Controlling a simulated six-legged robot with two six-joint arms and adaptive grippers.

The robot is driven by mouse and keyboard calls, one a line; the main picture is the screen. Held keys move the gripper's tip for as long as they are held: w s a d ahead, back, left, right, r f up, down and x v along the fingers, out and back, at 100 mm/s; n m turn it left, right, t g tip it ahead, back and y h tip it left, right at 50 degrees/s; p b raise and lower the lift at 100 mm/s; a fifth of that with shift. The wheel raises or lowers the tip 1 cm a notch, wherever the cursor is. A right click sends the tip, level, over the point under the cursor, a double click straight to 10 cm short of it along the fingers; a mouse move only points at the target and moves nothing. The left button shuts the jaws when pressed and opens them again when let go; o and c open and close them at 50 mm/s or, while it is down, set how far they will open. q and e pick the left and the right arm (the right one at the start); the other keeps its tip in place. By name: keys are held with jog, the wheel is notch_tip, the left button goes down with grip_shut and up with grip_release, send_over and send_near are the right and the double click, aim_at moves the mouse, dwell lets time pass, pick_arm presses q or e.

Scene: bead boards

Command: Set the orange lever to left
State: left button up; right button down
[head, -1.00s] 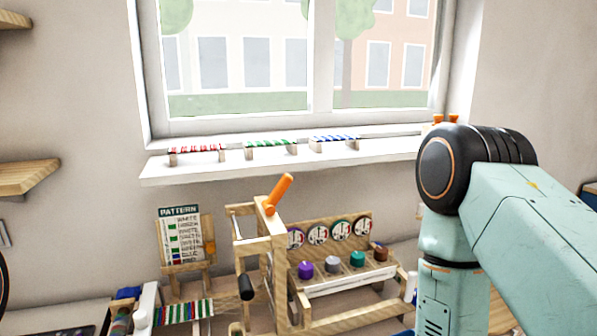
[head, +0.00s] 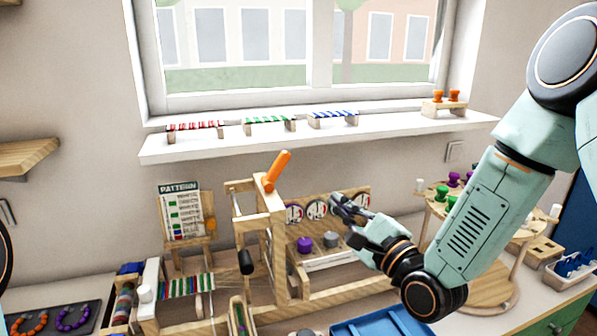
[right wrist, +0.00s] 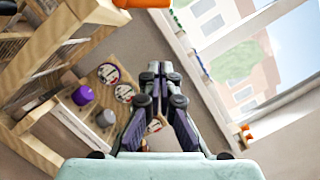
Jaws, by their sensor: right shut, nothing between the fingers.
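The orange lever (head: 277,171) stands on top of a wooden post of the frame in the head view, its upper end leaning to the right. In the right wrist view the orange lever (right wrist: 143,3) shows only in part at the top edge. My right gripper (head: 336,199) is shut and empty, in front of the dial panel, to the right of the lever and a little lower, apart from it. In the right wrist view the gripper (right wrist: 160,68) has its fingers together. My left gripper is not in view.
A panel with round dials (head: 293,214) and coloured knobs, one purple (head: 304,245), lies beside the gripper. A black handle (head: 246,262) is on the frame's front. A pattern board (head: 180,212) stands left. The window sill (head: 390,137) runs behind, above.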

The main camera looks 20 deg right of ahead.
aim_at(276, 170)
jog(key=shift+w+a, duration=0.1)
jog(key=shift+w, duration=0.15)
jog(key=w+a+r+p, duration=0.2)
jog(key=w+a, duration=0.3)
jog(key=w, duration=0.4)
jog(key=shift+a+r+p, duration=0.3)
jog(key=shift+r, duration=0.45)
jog(key=shift+w+d, duration=0.1)
jog(key=shift+r, duration=0.1)
